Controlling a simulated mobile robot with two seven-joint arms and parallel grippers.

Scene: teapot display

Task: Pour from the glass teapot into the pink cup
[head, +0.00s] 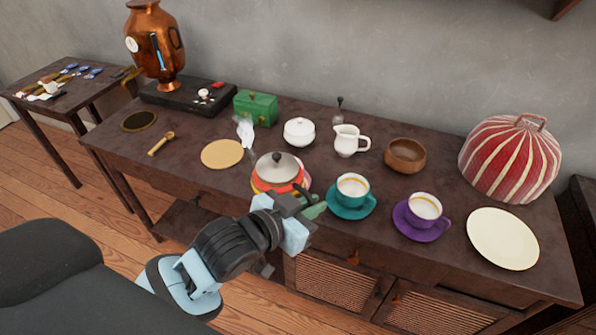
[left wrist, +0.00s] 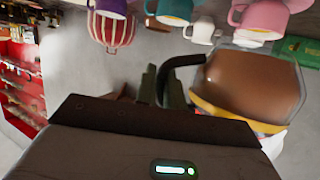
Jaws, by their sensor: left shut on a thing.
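The glass teapot (head: 279,167) has a grey lid with a dark knob and a bright orange and yellow band. In the left wrist view, which is upside down, the teapot (left wrist: 255,80) holds brown liquid. My left gripper (head: 313,208) is shut on its dark handle, at the front right of the pot. The gripper fingers (left wrist: 162,85) also show in the left wrist view. The pink cup (left wrist: 264,15) stands beyond the teapot there; in the head view the teapot mostly hides it. I cannot tell how far the teapot tilts. My right gripper is not in view.
A teal cup (head: 352,188) and a purple cup (head: 424,206) stand on saucers right of the teapot. Behind are a white sugar bowl (head: 299,132), white creamer (head: 347,142) and wooden bowl (head: 405,156). A tan round mat (head: 222,154) lies bare at left.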

